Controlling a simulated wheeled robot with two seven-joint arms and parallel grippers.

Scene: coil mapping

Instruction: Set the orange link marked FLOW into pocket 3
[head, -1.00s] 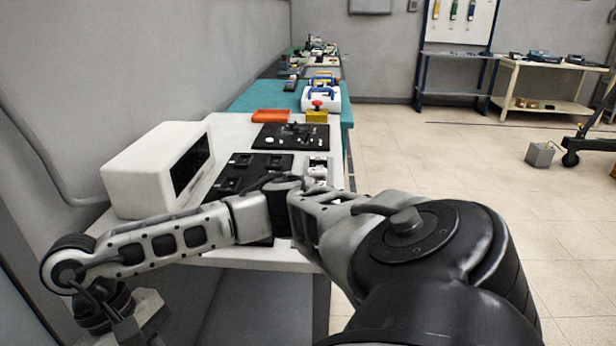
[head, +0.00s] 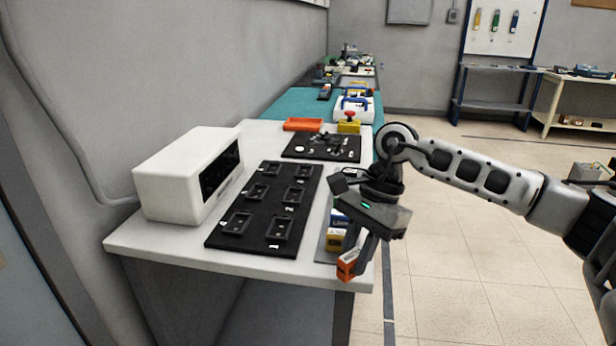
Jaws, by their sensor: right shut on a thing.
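My right gripper (head: 363,250) points down at the table's front right edge. It is shut on an orange link (head: 347,265) with a pale mark too small to read. The link hangs tilted at the fingertips, in front of the grey tray (head: 322,250) with the other links. A black board (head: 263,205) with several rectangular pockets in two columns lies left of the gripper. Small white number labels sit by the pockets; I cannot read surely which is pocket 3. The pockets look empty. My left gripper is out of view.
A yellow link (head: 336,239) and a blue link (head: 340,217) sit on the grey tray, partly hidden by my gripper. A white box-shaped device (head: 165,178) stands left of the board. Behind are a black mat (head: 295,148) with small parts and an orange bin (head: 303,125).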

